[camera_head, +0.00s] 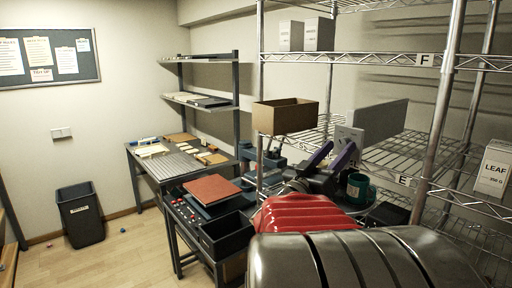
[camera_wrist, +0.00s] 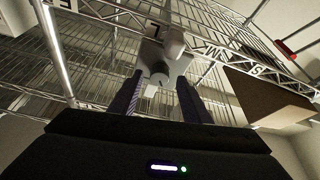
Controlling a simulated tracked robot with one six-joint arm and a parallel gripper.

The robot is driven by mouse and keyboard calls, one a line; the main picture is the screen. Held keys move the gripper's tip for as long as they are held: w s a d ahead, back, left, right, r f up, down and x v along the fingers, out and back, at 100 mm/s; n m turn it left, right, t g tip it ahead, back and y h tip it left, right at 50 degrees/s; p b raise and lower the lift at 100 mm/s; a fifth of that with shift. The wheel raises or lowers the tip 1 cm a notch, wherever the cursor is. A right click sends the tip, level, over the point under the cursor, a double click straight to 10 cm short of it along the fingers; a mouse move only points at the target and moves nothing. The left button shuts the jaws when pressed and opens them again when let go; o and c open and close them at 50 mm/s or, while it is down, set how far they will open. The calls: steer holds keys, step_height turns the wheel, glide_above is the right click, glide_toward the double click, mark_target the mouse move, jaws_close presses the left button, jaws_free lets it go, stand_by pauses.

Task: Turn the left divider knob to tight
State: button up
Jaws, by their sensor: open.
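A grey divider panel (camera_head: 382,122) stands on the wire shelf, with a pale bracket (camera_head: 348,134) at its near left end. In the wrist view a grey, rounded knob-like part (camera_wrist: 159,73) hangs from a pale holder just beyond the fingers. My gripper (camera_head: 341,148) has two purple fingers, which also show in the wrist view (camera_wrist: 160,84). They are open and spread to either side of the knob-like part, with nothing held. I cannot tell whether they touch it. The knob's setting marks cannot be read.
A brown open box (camera_head: 285,117) sits left of the panel. Shelf posts (camera_head: 440,100) and wire shelves surround my arm closely. A teal mug (camera_head: 358,188) stands below and right of the fingers. A bench with a reddish-brown board (camera_head: 212,189) is at left.

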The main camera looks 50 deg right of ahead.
steer(key=shift+d+r, duration=0.1)
steer(key=shift+d, duration=0.15)
steer(key=shift+c, duration=0.5)
steer(key=c, duration=0.9)
